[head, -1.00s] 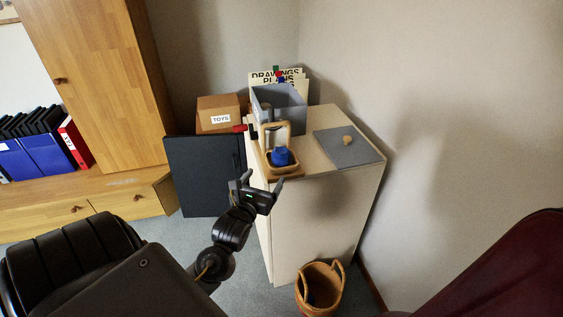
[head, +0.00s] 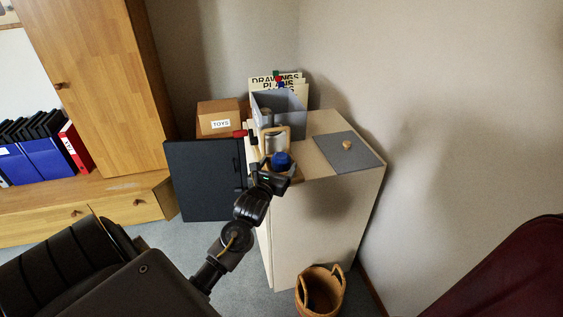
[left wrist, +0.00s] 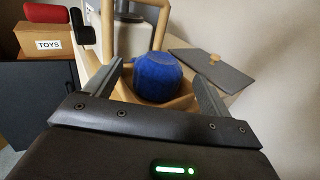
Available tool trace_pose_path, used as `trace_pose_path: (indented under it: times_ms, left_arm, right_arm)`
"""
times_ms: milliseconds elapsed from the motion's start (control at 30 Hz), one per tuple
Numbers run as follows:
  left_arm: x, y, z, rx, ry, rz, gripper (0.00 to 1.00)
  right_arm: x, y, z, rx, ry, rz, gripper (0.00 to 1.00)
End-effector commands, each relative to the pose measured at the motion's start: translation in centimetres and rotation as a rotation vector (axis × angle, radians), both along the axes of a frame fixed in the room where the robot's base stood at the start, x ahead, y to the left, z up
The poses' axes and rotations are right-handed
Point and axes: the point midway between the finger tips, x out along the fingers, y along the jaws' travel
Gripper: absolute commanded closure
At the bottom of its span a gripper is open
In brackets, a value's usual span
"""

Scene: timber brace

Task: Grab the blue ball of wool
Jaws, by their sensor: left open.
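The blue ball of wool (head: 281,160) sits in a small wooden holder (head: 268,139) near the front left edge of the cabinet top. My left gripper (head: 275,172) is at the near side of the ball and partly covers the holder in the head view. In the left wrist view the ball (left wrist: 158,78) shows between the two open fingers of the left gripper (left wrist: 152,85), just beyond or level with their tips. I cannot tell whether the fingers touch it. My right gripper is not in view.
The cream cabinet (head: 322,220) bears a grey lid with a knob (head: 350,156) and a grey box (head: 292,117). A TOYS carton (head: 217,112) stands behind left. A wicker basket (head: 320,292) is on the floor. The wall closes off the right.

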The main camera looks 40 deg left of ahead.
Motion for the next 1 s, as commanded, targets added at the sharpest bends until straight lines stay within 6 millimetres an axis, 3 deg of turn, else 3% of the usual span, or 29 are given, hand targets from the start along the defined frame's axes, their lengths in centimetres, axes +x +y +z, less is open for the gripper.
trace_pose_path:
  times_ms: [100,367,733,1000]
  left_arm:
    - [1.0,0.4,0.0,0.0,0.001,0.001,0.17]
    - [1.2,0.5,-0.1,0.0,0.0,0.0,0.17]
    - [1.2,0.5,-0.1,0.001,0.0,0.0,0.65]
    - [1.2,0.5,0.1,0.001,-0.001,0.0,0.66]
  right_arm:
    - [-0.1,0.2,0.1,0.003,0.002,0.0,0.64]
    - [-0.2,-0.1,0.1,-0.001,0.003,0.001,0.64]
    - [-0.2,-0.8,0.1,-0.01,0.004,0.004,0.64]
    - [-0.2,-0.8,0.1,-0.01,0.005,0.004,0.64]
